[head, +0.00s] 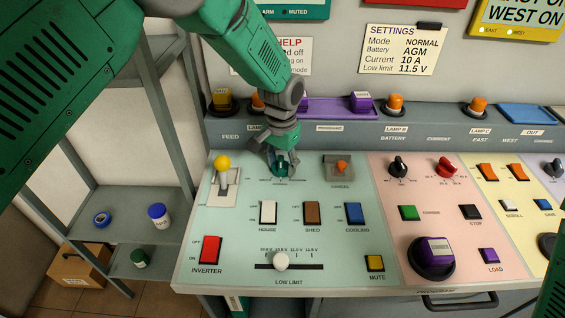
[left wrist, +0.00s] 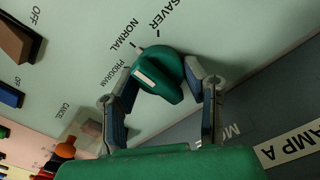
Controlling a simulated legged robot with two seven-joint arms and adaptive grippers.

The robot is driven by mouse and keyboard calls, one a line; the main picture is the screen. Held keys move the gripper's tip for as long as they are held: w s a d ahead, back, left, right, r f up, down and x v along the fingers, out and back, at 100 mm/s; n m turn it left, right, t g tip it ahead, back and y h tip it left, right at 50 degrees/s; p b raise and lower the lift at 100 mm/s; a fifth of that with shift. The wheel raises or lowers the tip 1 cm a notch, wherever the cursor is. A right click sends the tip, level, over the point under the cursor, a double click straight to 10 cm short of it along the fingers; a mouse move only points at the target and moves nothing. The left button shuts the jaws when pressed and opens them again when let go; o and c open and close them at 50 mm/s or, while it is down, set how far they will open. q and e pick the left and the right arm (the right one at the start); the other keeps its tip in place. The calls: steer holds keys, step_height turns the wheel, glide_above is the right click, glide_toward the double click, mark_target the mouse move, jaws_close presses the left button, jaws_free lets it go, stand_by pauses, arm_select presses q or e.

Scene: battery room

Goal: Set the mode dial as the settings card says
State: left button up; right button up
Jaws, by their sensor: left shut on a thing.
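The settings card (head: 402,50) on the back wall reads Mode NORMAL, Battery AGM, Current 10 A, Low limit 11.5 V. The mode dial (left wrist: 160,76) is a green knob with a white mark, on the pale green panel. My left gripper (head: 283,170) reaches down over it and hides most of it in the head view. In the left wrist view its fingers (left wrist: 163,92) are closed on both sides of the knob. The white mark lies on the side by the NORMAL and PROGRAM labels; its exact setting is hard to tell. My right gripper is not in view.
A lever with a yellow ball (head: 222,163) stands left of the dial, and an orange-knobbed cancel control (head: 342,167) to its right. Coloured rockers and a low-limit slider (head: 281,262) lie in front. A grey shelf (head: 133,215) stands left of the console.

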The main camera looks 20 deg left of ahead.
mark_target(282, 161)
arm_select(q)
steer(key=shift+s+f, duration=0.1)
steer(key=o, duration=1.2)
steer(key=shift+c, duration=0.2)
step_height(282, 161, up, 12)
